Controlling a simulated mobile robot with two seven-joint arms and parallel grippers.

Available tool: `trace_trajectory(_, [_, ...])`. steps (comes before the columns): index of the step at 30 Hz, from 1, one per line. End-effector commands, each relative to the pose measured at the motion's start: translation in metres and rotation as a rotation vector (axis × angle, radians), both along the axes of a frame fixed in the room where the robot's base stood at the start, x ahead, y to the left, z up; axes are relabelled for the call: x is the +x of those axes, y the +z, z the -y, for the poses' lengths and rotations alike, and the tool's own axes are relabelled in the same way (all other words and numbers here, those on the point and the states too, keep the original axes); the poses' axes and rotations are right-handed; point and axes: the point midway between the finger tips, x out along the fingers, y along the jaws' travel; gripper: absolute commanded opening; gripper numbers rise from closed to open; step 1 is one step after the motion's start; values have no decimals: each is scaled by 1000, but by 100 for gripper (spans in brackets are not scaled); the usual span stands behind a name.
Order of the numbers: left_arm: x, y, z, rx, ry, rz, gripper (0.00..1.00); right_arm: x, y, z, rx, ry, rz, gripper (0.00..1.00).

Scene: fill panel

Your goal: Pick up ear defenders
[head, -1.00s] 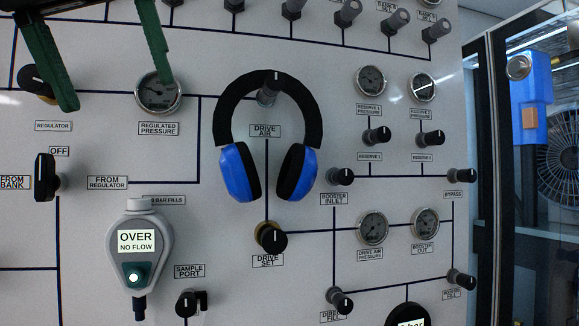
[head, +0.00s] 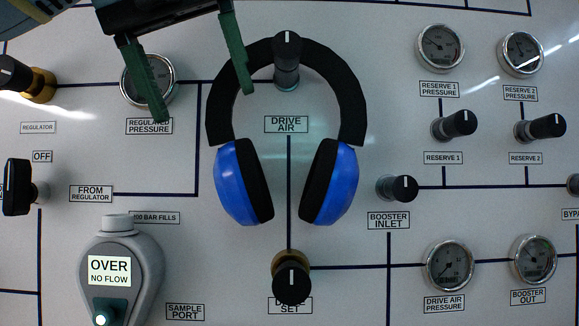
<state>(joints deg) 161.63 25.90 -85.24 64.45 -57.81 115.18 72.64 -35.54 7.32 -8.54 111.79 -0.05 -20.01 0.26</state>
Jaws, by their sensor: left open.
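The ear defenders (head: 354,115) have a black headband and two blue cups with black pads. They hang upright on the panel, the band over the black drive air knob (head: 287,50). My left gripper (head: 205,105) is open, its two green fingers pointing down at the upper left of the ear defenders. Its right finger overlaps the left part of the headband in the picture; I cannot tell whether they touch. Its left finger is in front of the regulated pressure gauge. My right gripper is not in view.
The white panel (head: 390,270) carries several knobs and gauges around the ear defenders. The drive set knob (head: 291,280) sticks out below the cups and the booster inlet knob (head: 400,188) to their right. A grey sensor unit (head: 122,250) is at the lower left.

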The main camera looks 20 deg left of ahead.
Motion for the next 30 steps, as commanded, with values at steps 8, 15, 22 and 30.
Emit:
trace_trajectory(8, [9,-17,3,-2,0,-2,69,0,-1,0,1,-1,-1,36])
trace_trajectory(15, [10,-21,5,0,-2,-3,69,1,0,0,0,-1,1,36])
trace_trajectory(22, [20,-43,13,0,-4,-4,69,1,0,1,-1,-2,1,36])
trace_trajectory(30, [30,-63,17,-1,0,0,69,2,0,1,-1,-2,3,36])
